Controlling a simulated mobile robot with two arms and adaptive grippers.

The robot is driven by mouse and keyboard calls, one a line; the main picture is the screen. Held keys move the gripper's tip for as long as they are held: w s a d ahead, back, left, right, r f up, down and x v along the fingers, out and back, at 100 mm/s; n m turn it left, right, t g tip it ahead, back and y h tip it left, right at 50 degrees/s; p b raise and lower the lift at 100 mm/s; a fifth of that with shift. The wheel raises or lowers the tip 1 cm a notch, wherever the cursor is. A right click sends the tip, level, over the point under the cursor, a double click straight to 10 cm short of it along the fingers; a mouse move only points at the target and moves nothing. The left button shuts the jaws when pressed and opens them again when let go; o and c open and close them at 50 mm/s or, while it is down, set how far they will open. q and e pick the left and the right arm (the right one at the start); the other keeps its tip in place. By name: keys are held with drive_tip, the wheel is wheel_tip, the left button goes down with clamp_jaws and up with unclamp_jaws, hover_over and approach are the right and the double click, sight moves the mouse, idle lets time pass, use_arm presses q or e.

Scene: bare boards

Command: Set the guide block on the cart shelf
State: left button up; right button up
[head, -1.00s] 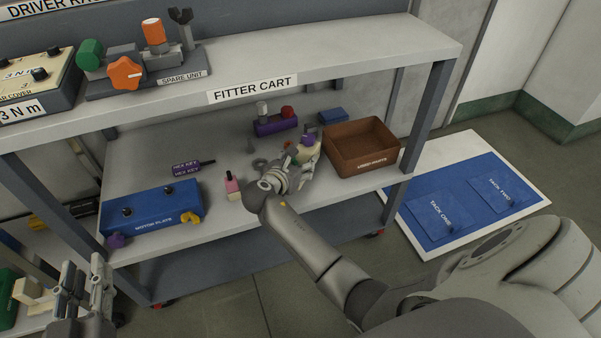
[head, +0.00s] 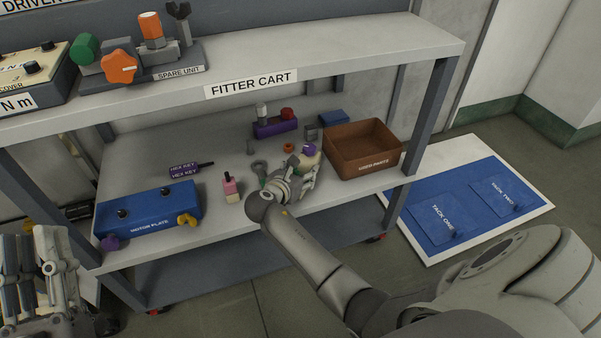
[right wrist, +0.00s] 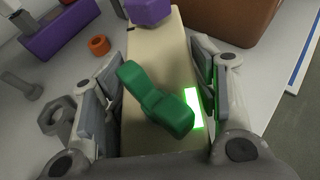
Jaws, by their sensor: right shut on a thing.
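The guide block appears to be the cream block (right wrist: 158,75) with a green lever, a purple knob and a lit green strip. My right gripper (right wrist: 165,100) is shut around its sides. In the head view the cream block (head: 311,160) is at my right gripper (head: 297,178), low over the front right of the cart shelf (head: 220,152). I cannot tell whether its underside touches the shelf. My left gripper (head: 42,265) is at the lower left, away from the block; its jaw opening is unclear.
A brown bin (head: 365,150) stands just right of the block. A purple holder (head: 275,127), an orange ring (head: 289,147) and a wrench (head: 259,168) lie behind and left. A pink-topped block (head: 231,187) and blue motor plate (head: 150,212) stand further left.

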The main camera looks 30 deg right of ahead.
drive_tip(key=o, duration=1.4)
